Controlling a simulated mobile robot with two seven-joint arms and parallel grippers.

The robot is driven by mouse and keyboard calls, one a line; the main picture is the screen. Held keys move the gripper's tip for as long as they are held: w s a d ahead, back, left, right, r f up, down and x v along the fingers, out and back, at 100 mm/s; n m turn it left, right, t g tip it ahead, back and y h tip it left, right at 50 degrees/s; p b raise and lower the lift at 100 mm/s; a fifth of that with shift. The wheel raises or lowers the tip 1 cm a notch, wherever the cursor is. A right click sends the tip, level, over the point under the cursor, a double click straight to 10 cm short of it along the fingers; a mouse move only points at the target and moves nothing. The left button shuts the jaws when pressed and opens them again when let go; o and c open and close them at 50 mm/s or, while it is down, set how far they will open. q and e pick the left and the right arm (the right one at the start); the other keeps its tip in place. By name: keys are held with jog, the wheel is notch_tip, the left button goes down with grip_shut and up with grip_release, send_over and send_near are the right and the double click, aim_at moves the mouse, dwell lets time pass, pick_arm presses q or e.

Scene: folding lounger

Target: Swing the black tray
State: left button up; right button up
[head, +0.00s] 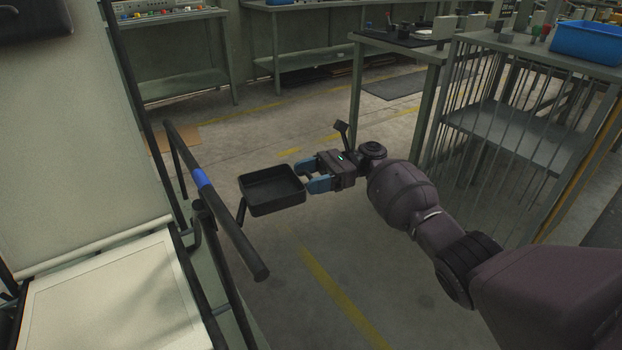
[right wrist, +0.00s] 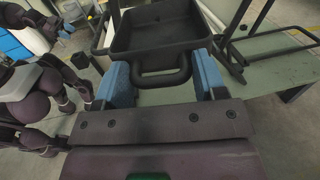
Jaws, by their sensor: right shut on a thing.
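The black tray (head: 271,188) is a shallow square box beside the lounger's black side rail (head: 238,235). A short dark arm (head: 241,211) runs below its left side near the rail. In the right wrist view the tray (right wrist: 155,28) lies straight ahead, with its looped handle (right wrist: 162,76) towards me. My right gripper (head: 319,180) is shut on that handle, its blue fingers on either side of the loop. A small part of my left gripper (right wrist: 67,24) seems to show at the upper left of the right wrist view, too small to read.
The lounger's pale seat (head: 115,295) and tall backrest (head: 70,130) fill the left. A blue band (head: 201,178) marks the rail. A barred metal table (head: 500,125) with a blue bin (head: 588,42) stands right of my arm. Open floor (head: 330,245) lies below the tray.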

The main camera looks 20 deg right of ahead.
jog(key=shift+a, duration=0.15)
dwell(0.3)
jog(key=o, duration=1)
jog(key=shift+w+a, duration=0.1)
jog(key=shift+c, duration=0.2)
jog(key=d, duration=1.1)
jog(key=shift+b, duration=0.45)
jog(key=shift+w+a, duration=0.1)
